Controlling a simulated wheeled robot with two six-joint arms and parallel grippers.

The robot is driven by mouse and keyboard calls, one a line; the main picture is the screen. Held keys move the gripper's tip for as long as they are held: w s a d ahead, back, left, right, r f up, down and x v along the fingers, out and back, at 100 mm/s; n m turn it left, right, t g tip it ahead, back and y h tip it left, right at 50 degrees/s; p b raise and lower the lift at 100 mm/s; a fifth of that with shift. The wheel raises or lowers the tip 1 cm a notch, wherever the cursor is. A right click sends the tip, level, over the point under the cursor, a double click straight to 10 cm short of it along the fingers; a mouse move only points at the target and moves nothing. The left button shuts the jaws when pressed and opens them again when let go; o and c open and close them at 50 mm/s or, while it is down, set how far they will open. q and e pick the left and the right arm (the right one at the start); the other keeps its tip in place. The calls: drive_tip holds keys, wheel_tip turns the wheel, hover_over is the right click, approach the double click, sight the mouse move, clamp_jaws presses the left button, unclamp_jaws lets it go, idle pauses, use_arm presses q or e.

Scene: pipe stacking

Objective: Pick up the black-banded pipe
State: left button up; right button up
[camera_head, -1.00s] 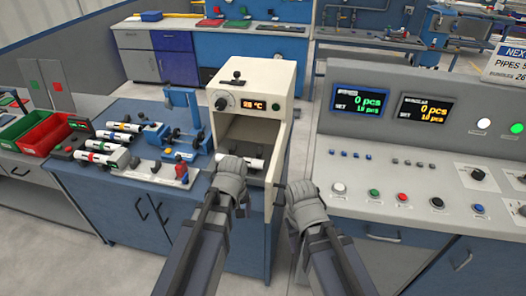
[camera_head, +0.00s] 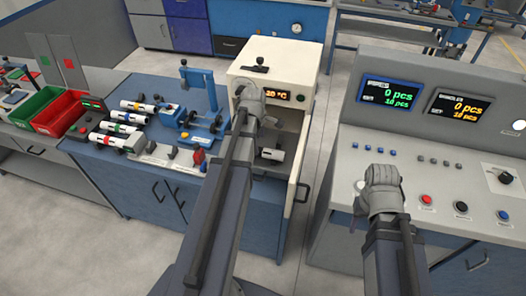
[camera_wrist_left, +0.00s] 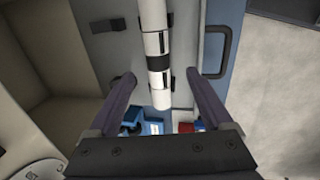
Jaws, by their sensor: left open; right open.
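The black-banded pipe (camera_wrist_left: 158,62) is white with a dark band and runs lengthwise between my spread left fingers in the left wrist view. Dark supports show at its sides. In the head view a white pipe (camera_head: 275,154) lies in the open bay of the cream cabinet (camera_head: 302,70). My left gripper (camera_head: 249,92) is at the cabinet's front, overlapping its left side; it is open and empty, and the left wrist view shows its fingertips (camera_wrist_left: 160,76) on either side of the pipe, without visible contact. My right gripper (camera_head: 382,174) is over the grey console, open and apart from any pipe.
Several colour-banded pipes (camera_head: 125,125) lie on the blue bench at left, near a red bin (camera_head: 58,112) and a green bin (camera_head: 35,98). A blue fixture (camera_head: 198,95) stands left of the cabinet. The console (camera_head: 345,155) with buttons and displays fills the right.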

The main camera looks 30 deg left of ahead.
sight(260, 149)
use_arm(q)
drive_tip(key=shift+w+a+f+b, duration=0.1)
drive_tip(key=shift+w+f+b, duration=0.15)
drive_tip(key=shift+f+b, duration=0.6)
drive_tip(key=shift+f, duration=0.3)
drive_tip(key=f+b, duration=0.2)
drive_tip(key=w+f+b, duration=0.1)
drive_tip(key=f+b, duration=0.1)
drive_tip(key=f, duration=0.1)
drive_tip(key=shift+w+b, duration=0.15)
drive_tip(key=shift+b, duration=0.25)
drive_tip(key=shift+r, duration=0.15)
clamp_jaws()
